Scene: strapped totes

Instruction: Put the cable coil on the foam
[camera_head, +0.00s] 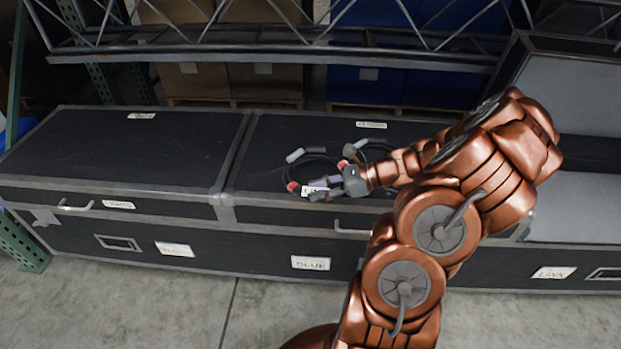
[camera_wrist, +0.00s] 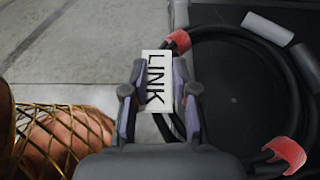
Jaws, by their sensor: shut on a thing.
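The cable coil (camera_head: 292,187) is a black loop with red wraps and grey connector ends, on or just above the dark case lid. It fills the right of the wrist view (camera_wrist: 286,152). My gripper (camera_head: 322,187) is at the coil's near side. In the wrist view its fingers (camera_wrist: 158,85) are closed on the coil's white tag (camera_wrist: 155,72), which reads LINK. Whether the coil still touches the lid is unclear. Pale grey foam (camera_head: 575,207) shows in the open case at the far right, partly hidden by my arm.
A closed black case (camera_head: 110,150) stands at left. The open case's raised lid (camera_head: 580,95) stands behind the foam. The case front bears a LINK label (camera_head: 553,272); another reads BLUE (camera_head: 310,263). Metal shelving (camera_head: 280,55) runs behind.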

